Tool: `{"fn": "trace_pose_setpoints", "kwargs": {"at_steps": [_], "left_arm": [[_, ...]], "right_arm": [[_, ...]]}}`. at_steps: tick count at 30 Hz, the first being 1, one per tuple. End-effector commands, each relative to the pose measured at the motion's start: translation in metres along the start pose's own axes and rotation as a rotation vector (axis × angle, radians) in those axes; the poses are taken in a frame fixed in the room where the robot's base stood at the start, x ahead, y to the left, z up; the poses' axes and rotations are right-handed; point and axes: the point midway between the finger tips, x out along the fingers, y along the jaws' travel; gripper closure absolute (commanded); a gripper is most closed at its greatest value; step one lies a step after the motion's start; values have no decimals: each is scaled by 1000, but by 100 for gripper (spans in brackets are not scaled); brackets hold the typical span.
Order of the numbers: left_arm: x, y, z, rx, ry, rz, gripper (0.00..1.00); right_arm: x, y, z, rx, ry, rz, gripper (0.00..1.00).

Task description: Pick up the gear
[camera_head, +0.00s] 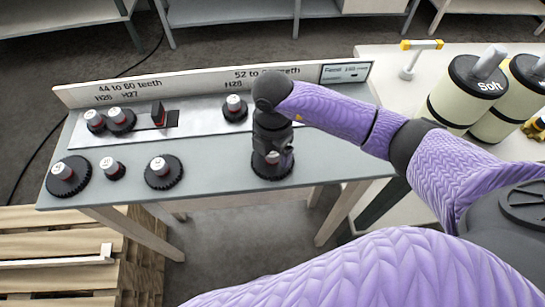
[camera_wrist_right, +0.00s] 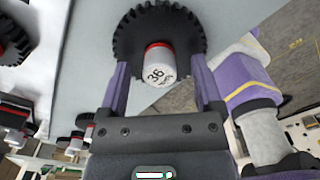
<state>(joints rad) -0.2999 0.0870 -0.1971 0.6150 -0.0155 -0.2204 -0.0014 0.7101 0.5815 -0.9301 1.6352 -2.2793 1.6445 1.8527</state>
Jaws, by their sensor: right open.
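A black toothed gear (camera_head: 272,172) with a white-capped, red-banded hub lies flat near the front right of the grey table. It fills the top of the right wrist view (camera_wrist_right: 160,25), where its cap reads 36. My right gripper (camera_head: 272,148) is directly over this gear, pointing down, and hides part of it. In the wrist view its two fingers (camera_wrist_right: 160,68) stand apart on either side of the hub, with visible gaps, so it is open and empty. My left gripper is not in view.
Other gears stand left along the table front, including a large one (camera_head: 163,174) and a small one (camera_head: 112,170). More sit on the pale strip (camera_head: 200,122) behind, below the labelled board (camera_head: 210,82). Large rolls (camera_head: 462,95) stand on the right table. Wooden pallets (camera_head: 60,245) are lower left.

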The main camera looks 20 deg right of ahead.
Motion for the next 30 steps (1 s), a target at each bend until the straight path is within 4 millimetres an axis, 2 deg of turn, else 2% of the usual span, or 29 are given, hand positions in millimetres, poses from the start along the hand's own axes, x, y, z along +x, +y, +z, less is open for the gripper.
{"fn": "trace_pose_setpoints", "kwargs": {"at_steps": [1,2,12,26,28,30], "left_arm": [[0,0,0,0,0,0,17],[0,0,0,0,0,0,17],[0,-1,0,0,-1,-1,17],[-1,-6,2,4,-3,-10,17],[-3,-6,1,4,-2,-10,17],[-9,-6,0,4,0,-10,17]], "right_arm": [[0,0,0,0,0,0,23],[0,0,0,0,0,1,29],[-1,0,0,0,0,1,100],[-2,0,0,0,0,2,100],[-9,1,0,0,0,5,100],[-26,1,1,0,-2,7,100]]}}
